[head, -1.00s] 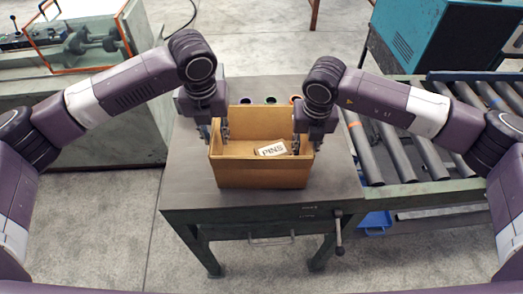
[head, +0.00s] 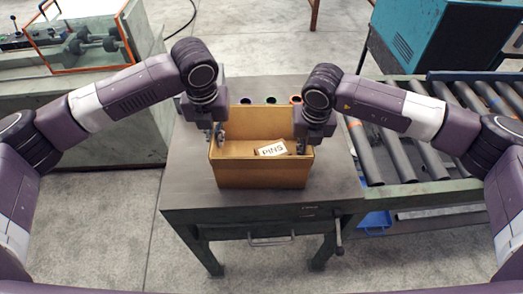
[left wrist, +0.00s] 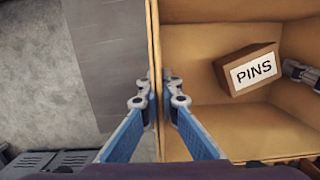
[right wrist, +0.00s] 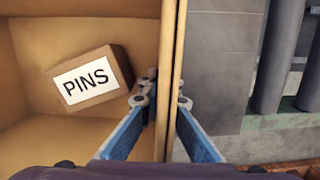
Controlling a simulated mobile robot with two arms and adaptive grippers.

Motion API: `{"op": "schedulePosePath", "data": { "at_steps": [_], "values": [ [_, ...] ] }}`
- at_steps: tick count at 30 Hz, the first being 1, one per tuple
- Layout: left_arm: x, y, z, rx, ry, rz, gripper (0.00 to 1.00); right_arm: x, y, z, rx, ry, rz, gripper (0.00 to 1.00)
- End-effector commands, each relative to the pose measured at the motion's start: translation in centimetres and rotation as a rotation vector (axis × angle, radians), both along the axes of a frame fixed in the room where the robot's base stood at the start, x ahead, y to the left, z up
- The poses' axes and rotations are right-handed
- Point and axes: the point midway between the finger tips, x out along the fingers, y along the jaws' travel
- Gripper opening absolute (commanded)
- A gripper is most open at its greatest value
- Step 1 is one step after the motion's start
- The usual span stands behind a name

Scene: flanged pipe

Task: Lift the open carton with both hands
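The open carton (head: 262,175) is a brown box standing upright on the grey workbench (head: 185,180). A small box marked PINS (head: 271,149) lies inside it, and shows in both wrist views (left wrist: 247,70) (right wrist: 90,78). My left gripper (head: 216,134) straddles the carton's left side wall, one finger inside and one outside; in the left wrist view its fingertips (left wrist: 158,90) close on the wall. My right gripper (head: 307,143) is shut the same way on the right side wall, as the right wrist view shows (right wrist: 167,88). The carton's underside is hidden.
Several small round coloured items (head: 271,100) stand behind the carton on the bench. A roller conveyor (head: 400,150) is at the right, with a teal machine (head: 425,40) behind it. A glass-sided case (head: 85,40) is at the left. A crank handle (head: 339,235) sticks out in front.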

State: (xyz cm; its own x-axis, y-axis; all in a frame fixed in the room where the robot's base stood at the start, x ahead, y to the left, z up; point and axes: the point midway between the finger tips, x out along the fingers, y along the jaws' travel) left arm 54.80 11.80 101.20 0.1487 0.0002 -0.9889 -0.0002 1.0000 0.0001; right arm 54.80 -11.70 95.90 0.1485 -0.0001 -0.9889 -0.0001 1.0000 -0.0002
Motion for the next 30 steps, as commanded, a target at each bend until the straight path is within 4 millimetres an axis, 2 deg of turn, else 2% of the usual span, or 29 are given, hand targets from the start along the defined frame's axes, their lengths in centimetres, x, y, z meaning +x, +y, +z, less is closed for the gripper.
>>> {"op": "schedulePosePath", "data": {
  "at_steps": [11, 24, 30],
  "values": [
    [0.1, 0.0, 0.6, -0.001, -0.002, 0.0, 0.0, 0.1, 0.0, 0.6, 0.001, -0.002, -0.001, 0.0],
    [0.1, 0.0, 4.2, -0.001, -0.002, 0.001, 0.0, 0.1, 0.0, 4.2, 0.001, -0.002, 0.0, 0.0],
    [0.1, 0.0, 5.2, -0.001, -0.002, 0.0, 0.0, 0.1, 0.0, 5.2, 0.001, -0.002, 0.0, 0.0]
  ]
}}
